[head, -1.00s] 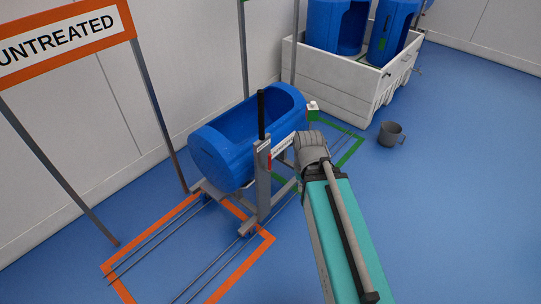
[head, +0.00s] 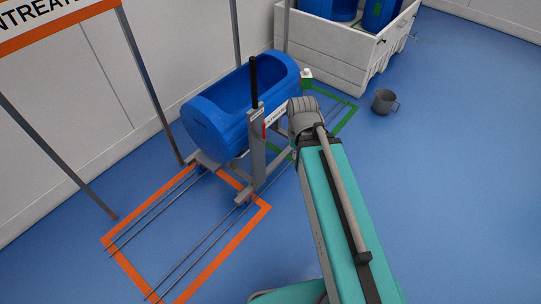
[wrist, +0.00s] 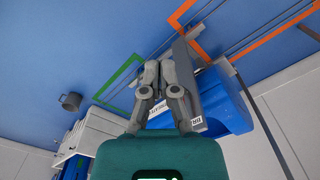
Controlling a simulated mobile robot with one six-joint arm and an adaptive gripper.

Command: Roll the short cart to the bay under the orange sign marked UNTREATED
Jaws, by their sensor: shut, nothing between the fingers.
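The short cart (head: 257,150) is a low grey frame with an upright post, a black handle and a blue tub (head: 215,115) lying on it. Its near end stands over the back edge of the orange floor outline (head: 230,242); the rest reaches back toward a green outline (head: 345,118). The orange sign (head: 50,22) stands above at left, its lettering cut off by the frame. In the wrist view my gripper (wrist: 163,68) is shut and empty, beside the cart's grey post (wrist: 185,75); I cannot tell whether they touch. My arm hides the fingers in the head view.
A white bin (head: 335,50) with blue tubs stands at the back. A grey mug (head: 384,102) sits on the floor at right. Thin dark rails run through the orange outline. Grey sign posts (head: 150,85) stand at left. Floor at right is open.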

